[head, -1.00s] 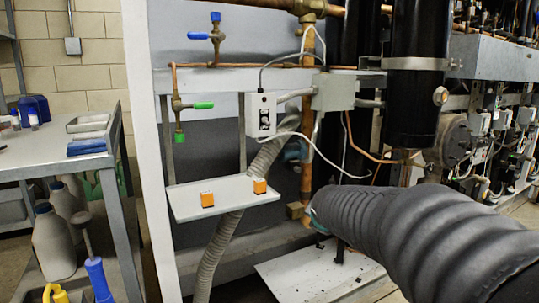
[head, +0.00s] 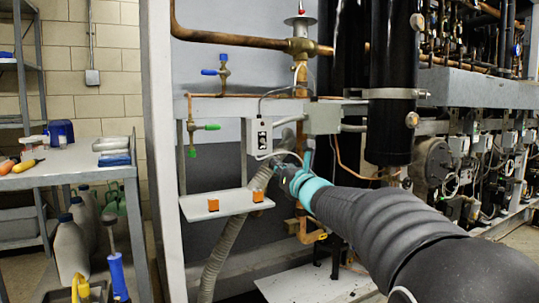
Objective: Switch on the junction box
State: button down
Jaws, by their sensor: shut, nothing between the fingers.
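A small pale box with a dark switch-like front (head: 260,137) is fixed to the rail, left of a plain grey box (head: 322,117). It looks like the junction box; its switch position is too small to read. My gripper (head: 277,165) points up and left, just below and right of the pale box, and appears apart from it. It is shut and empty. The fingers look small and dark against the grey hose, and the teal band shows behind them.
A white shelf (head: 225,205) with two orange blocks sits below the box. A ribbed grey hose (head: 222,250) runs behind it. Green-handled (head: 207,127) and blue-handled valves are to the left. A black cylinder (head: 390,120) stands to the right. A workbench (head: 75,165) is at far left.

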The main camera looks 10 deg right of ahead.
aim_at(263, 149)
jog(key=shift+s+d+r+n, duration=0.15)
jog(key=shift+d+n, duration=0.45)
jog(key=shift+d, duration=0.4)
jog(key=shift+a, duration=0.1)
jog(key=p+x, duration=0.2)
jog(key=x, duration=0.8)
jog(key=shift+r, duration=0.1)
